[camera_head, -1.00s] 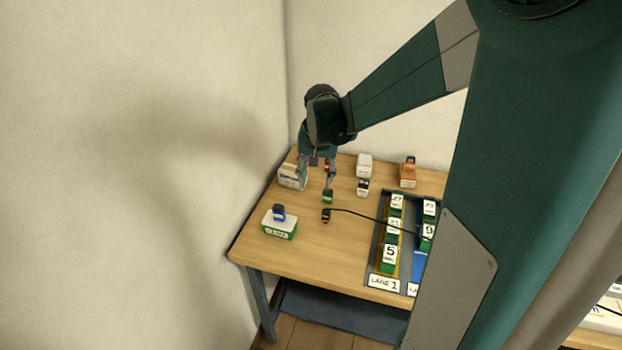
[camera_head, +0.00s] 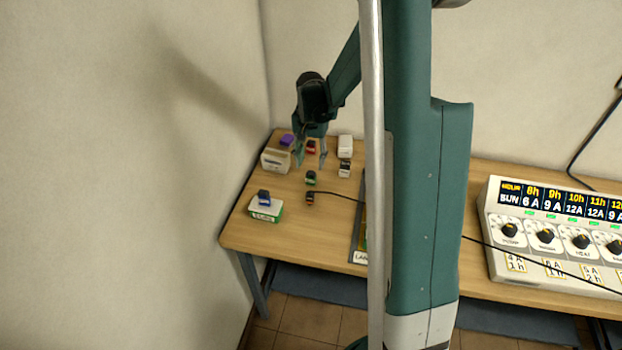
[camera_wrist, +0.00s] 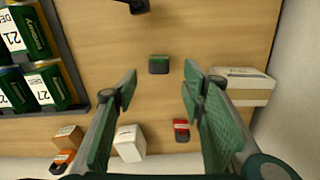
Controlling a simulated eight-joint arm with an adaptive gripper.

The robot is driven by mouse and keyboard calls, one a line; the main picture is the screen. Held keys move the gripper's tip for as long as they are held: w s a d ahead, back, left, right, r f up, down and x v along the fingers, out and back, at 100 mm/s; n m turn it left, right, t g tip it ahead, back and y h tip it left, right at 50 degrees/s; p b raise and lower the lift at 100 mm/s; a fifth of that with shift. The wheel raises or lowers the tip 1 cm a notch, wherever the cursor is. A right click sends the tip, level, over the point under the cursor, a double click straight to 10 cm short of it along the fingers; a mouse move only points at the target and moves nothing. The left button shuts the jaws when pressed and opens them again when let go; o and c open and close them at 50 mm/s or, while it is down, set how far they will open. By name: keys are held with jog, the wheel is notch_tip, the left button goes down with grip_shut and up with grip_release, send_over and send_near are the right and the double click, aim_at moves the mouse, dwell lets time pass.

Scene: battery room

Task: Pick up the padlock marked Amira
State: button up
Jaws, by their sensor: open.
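Several small padlocks are on the wooden table; no name on them is readable, so I cannot tell which is marked Amira. A green padlock (camera_head: 310,178) lies on the table; it also shows beyond my fingertips in the wrist view (camera_wrist: 158,64). A red padlock (camera_head: 310,147) lies farther back, seen between the fingers in the wrist view (camera_wrist: 181,130). A purple one (camera_head: 287,140) is at a pale box, and a blue one (camera_head: 264,197) sits on a white-and-green box. My gripper (camera_head: 311,163) is open and empty above the table; it frames the wrist view (camera_wrist: 160,82).
The pale box (camera_head: 275,161) stands at the left back, the white-and-green box (camera_head: 266,212) at the left front. A control panel (camera_head: 550,235) is far right.

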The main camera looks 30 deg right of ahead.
aim_at(311, 172)
jog(key=shift+f, duration=1.3)
jog(key=shift+s+f, duration=0.1)
jog(key=shift+f, duration=2.5)
jog(key=shift+c, duration=0.3)
jog(key=c, duration=0.9)
